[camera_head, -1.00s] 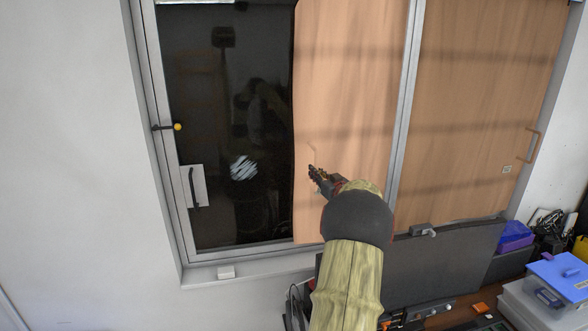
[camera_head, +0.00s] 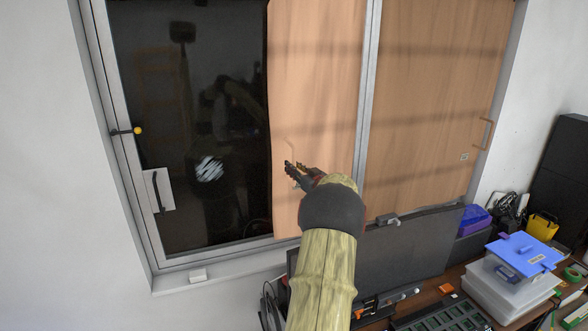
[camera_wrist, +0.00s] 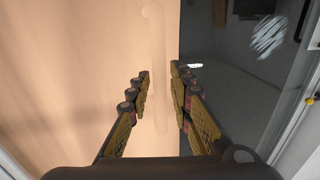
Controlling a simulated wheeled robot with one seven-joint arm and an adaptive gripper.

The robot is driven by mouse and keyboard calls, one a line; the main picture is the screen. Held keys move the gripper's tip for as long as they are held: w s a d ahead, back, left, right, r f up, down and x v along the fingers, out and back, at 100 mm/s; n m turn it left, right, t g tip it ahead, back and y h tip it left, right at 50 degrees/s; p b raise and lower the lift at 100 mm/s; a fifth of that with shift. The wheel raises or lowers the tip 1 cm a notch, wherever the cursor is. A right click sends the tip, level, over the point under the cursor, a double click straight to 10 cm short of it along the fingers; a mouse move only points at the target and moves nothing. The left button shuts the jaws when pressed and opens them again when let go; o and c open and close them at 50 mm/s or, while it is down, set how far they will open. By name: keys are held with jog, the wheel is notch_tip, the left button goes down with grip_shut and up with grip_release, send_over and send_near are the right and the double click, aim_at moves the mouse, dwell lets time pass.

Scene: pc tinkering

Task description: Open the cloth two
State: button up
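A tan cloth panel (camera_head: 318,90) covers the right part of the left window bay, and dark glass (camera_head: 190,100) shows to its left. It has a thin tan handle (camera_head: 290,147) near its left edge. A second tan cloth panel (camera_head: 435,100) covers the right bay, with a handle (camera_head: 486,133) at its right edge. My gripper (camera_head: 291,168) is at the left panel's handle. In the wrist view, its fingers (camera_wrist: 161,75) are apart, with the pale vertical handle (camera_wrist: 160,50) in line with the gap. I cannot tell whether they touch it.
A dark monitor (camera_head: 400,250) stands below the window. A blue-lidded box (camera_head: 522,255) and other clutter fill the desk at right. A black window handle (camera_head: 157,190) and a yellow knob (camera_head: 138,131) are on the left frame. Bare wall lies left.

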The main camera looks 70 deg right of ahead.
jog(key=shift+o, duration=0.4)
jog(key=v, duration=1.2)
